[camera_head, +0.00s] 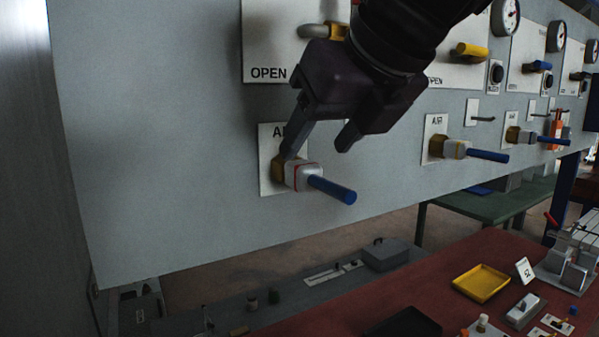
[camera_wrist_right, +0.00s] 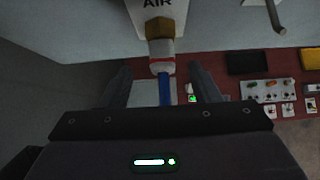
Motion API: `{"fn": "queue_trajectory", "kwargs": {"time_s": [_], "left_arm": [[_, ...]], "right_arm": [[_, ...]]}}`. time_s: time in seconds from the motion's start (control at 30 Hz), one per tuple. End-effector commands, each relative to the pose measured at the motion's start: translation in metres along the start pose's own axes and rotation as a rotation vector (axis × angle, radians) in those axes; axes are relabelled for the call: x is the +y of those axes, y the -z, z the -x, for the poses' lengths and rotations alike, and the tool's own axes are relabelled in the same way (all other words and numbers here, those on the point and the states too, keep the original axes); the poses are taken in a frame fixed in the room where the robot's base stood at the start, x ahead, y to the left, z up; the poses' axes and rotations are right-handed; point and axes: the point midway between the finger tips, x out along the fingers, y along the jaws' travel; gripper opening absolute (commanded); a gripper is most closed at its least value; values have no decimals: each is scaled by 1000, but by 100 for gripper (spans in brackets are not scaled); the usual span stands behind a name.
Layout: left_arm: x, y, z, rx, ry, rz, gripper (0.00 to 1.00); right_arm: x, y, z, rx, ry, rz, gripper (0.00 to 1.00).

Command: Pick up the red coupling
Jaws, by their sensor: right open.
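The red coupling, a pale metal sleeve with a red band (camera_head: 300,175), joins a brass fitting (camera_head: 279,166) on the AIR plate to a blue hose stub (camera_head: 334,190). My right gripper (camera_head: 318,147) is open, with its fingers just above and beside the coupling in the head view. In the right wrist view the coupling (camera_wrist_right: 161,57) and blue hose (camera_wrist_right: 165,91) lie between the open fingers (camera_wrist_right: 160,84), just beyond the tips. I cannot tell whether a finger touches it. My left gripper is not in view.
The grey panel (camera_head: 170,190) is close behind. A second AIR fitting with a yellow-banded coupling (camera_head: 456,148) is to the right. Below is a red table (camera_head: 390,288) with a yellow tray (camera_head: 481,283) and a black tray (camera_head: 404,323). A yellow-handled valve (camera_head: 470,50) is above right.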

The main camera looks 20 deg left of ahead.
Motion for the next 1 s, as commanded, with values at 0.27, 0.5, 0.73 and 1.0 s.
{"fn": "queue_trajectory", "kwargs": {"time_s": [0.27,0.5,0.73,1.0], "left_arm": [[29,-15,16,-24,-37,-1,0],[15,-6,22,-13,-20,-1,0],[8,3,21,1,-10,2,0],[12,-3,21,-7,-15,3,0]], "right_arm": [[-1,-1,-32,5,-5,-1,56],[-2,0,-57,1,-3,0,56],[-2,1,-58,-1,0,0,56],[-2,1,-58,0,-1,0,24]]}}
